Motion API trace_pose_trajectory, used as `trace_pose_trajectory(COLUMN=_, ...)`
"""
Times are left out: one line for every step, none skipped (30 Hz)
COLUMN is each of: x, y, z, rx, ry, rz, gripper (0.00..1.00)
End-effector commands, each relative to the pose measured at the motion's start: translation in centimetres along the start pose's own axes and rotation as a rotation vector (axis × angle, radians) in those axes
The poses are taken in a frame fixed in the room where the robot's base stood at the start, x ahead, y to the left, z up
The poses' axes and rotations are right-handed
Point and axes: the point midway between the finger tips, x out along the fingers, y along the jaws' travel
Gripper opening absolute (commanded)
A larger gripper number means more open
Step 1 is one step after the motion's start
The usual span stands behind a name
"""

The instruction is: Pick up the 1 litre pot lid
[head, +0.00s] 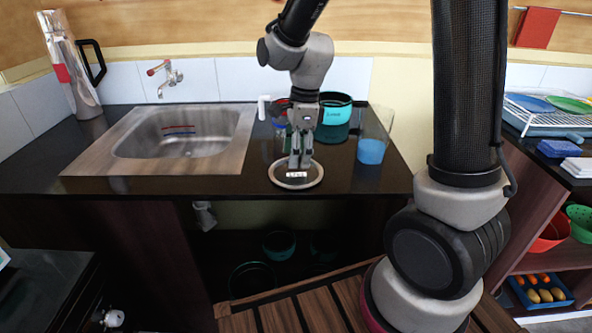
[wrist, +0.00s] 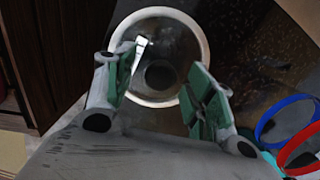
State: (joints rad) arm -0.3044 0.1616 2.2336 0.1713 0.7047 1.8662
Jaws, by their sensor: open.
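The pot lid (head: 297,181) lies flat on the black counter, near its front edge. It is round and dark with a pale rim and a small white label-like strip on top. In the wrist view the lid (wrist: 158,95) shows as a pale ring around a dark middle, with a pale upright piece at its left inside. My gripper (head: 299,162) points down right above the lid in the head view. In the wrist view my gripper (wrist: 165,85) is open, its green-padded fingers apart on either side of the lid's middle. I cannot tell whether they touch it.
Blue and red rings (wrist: 287,122) show at the wrist view's right. A sink (head: 185,142) is at left. The counter between sink and lid is clear.

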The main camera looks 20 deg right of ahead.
Motion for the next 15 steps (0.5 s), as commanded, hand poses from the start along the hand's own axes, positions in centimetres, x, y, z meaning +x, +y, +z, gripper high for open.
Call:
trace_pose_trajectory(x=0.7, y=0.0, z=0.0, rx=0.0, ry=0.001, rz=0.002, gripper=0.55)
trace_pose_trajectory(x=1.1, y=0.0, z=0.0, rx=0.0, ry=0.001, rz=0.001, gripper=0.55)
trace_pose_trajectory(x=1.4, y=0.0, z=0.0, rx=0.0, ry=0.001, rz=0.002, gripper=0.55)
trace_pose_trajectory(x=1.6, y=0.0, z=0.0, rx=0.0, ry=0.001, rz=0.001, gripper=0.55)
trace_pose_trajectory(x=1.7, y=0.0, z=0.0, rx=0.0, ry=0.001, rz=0.0, gripper=0.55)
trace_pose_trajectory(x=1.8, y=-0.1, z=0.0, rx=-0.001, ry=0.0, rz=-0.001, gripper=0.55)
trace_pose_trajectory(x=1.8, y=-0.1, z=0.0, rx=-0.001, ry=0.0, rz=-0.001, gripper=0.55)
trace_pose_trajectory(x=1.8, y=-0.1, z=0.0, rx=-0.001, ry=0.0, rz=-0.001, gripper=0.55)
trace_pose_trajectory(x=1.8, y=-0.1, z=0.0, rx=-0.001, ry=0.0, rz=-0.002, gripper=0.55)
trace_pose_trajectory(x=1.8, y=-0.1, z=0.0, rx=-0.001, ry=0.0, rz=-0.001, gripper=0.55)
trace_pose_trajectory(x=1.8, y=-0.1, z=0.0, rx=-0.001, ry=0.0, rz=-0.001, gripper=0.55)
trace_pose_trajectory(x=1.8, y=-0.1, z=0.0, rx=-0.001, ry=0.0, rz=-0.001, gripper=0.51)
trace_pose_trajectory(x=1.8, y=-0.1, z=0.0, rx=-0.001, ry=0.0, rz=-0.001, gripper=0.45)
trace_pose_trajectory(x=1.8, y=-0.1, z=0.0, rx=-0.001, ry=0.0, rz=-0.001, gripper=0.4)
trace_pose_trajectory(x=1.8, y=-0.1, z=0.0, rx=-0.001, ry=0.0, rz=-0.001, gripper=0.33)
